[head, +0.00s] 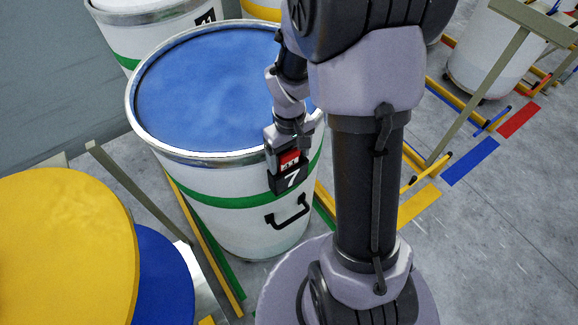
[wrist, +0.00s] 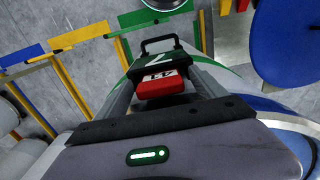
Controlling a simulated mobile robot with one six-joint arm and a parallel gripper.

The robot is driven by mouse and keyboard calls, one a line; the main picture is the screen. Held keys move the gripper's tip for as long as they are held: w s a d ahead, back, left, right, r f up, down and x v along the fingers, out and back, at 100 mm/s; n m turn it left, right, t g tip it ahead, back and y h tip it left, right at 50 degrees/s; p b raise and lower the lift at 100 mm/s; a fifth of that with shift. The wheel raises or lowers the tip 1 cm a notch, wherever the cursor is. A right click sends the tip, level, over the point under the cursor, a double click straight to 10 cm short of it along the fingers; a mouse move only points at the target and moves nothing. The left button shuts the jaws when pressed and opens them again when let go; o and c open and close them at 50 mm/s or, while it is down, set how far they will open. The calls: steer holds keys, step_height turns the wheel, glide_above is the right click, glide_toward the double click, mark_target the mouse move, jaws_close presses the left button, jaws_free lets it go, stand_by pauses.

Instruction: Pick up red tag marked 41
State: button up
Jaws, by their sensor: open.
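The red tag (head: 289,159) marked 41 is at the black plate (head: 290,181) with a white 7, on the front of a white drum (head: 225,233) with a green band. In the wrist view the red tag (wrist: 161,88) shows its white label between the two fingers of my gripper (wrist: 162,74), with the black plate (wrist: 153,63) just beyond it. The fingers are open, one on each side of the tag; I cannot tell whether either touches it. In the head view my gripper (head: 286,146) is at the drum's front, its fingers partly hidden.
The drum is filled with something blue (head: 205,90) and has a black handle (head: 288,213) below the plate. A yellow disc (head: 65,250) and a blue disc (head: 163,275) are at the left. Another drum (head: 155,30) stands behind. Rails and posts (head: 465,100) stand at the right.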

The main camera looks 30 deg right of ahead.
steer(key=shift+r, duration=0.1)
steer(key=c, duration=1.4)
steer(key=shift+c, duration=0.2)
steer(key=shift+r, duration=0.1)
